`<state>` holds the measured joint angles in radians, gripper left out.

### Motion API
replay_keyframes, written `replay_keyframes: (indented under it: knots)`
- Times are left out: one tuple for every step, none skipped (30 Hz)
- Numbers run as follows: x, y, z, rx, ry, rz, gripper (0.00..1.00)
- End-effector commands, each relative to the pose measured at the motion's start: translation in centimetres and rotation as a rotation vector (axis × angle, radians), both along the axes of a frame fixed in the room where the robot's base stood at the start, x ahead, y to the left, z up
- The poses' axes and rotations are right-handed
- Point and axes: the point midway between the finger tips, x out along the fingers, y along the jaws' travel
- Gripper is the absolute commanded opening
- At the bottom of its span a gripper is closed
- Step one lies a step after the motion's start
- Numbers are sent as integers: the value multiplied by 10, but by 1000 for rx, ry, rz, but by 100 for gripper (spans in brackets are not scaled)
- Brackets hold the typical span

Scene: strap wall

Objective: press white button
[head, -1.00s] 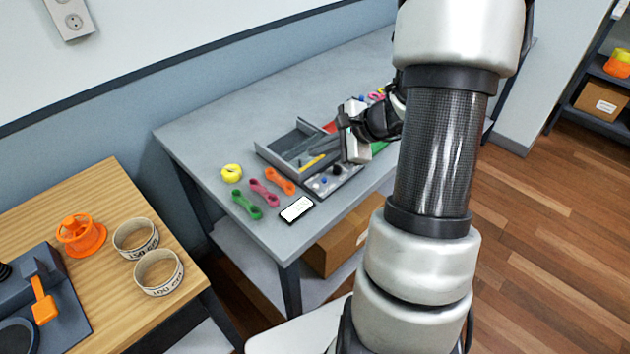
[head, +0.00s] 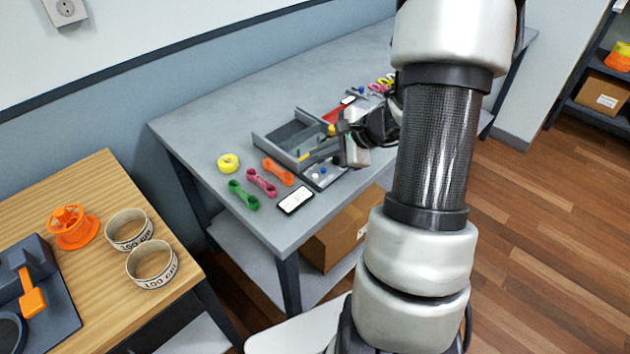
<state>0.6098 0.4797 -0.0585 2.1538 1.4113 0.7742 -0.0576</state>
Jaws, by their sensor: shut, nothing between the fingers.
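A small dark panel (head: 325,180) lies on the grey table, just in front of a grey tray. A small whitish button (head: 315,175) shows at its left end, beside a blue button (head: 323,170). My gripper (head: 310,158) is shut and empty. Its fingers point left, over or close above the panel's far side, next to the tray. I cannot tell whether they touch anything. My gripper and arm hide the right part of the panel.
The grey tray (head: 268,139) stands behind the panel. Orange (head: 278,172), pink (head: 262,183) and green (head: 243,196) links, a yellow ring (head: 228,163) and a white-faced device (head: 296,201) lie to the left. The table's back left is clear.

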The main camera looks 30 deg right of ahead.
Motion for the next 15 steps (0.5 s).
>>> replay_keyframes:
  knots:
    - [0,0,-14,1,1,0,0]
    - [0,0,-18,0,1,1,0]
    - [0,0,-25,-1,0,1,0]
    - [0,0,-29,-1,-1,0,0]
    - [0,0,-31,-1,-1,0,0]
    - [0,0,-34,-1,-1,0,0]
    - [0,0,-36,-1,-1,0,0]
    - [0,0,-37,-1,-1,0,0]
    - [0,0,-38,-1,-1,0,0]
    - [0,0,-39,-1,-1,0,0]
    - [0,0,-39,-1,-1,0,0]
    - [0,0,-39,-1,-1,0,0]
    - [0,0,-38,-1,-1,0,0]
    - [0,0,-38,-1,-1,0,0]
    - [0,0,-38,-1,-1,0,0]
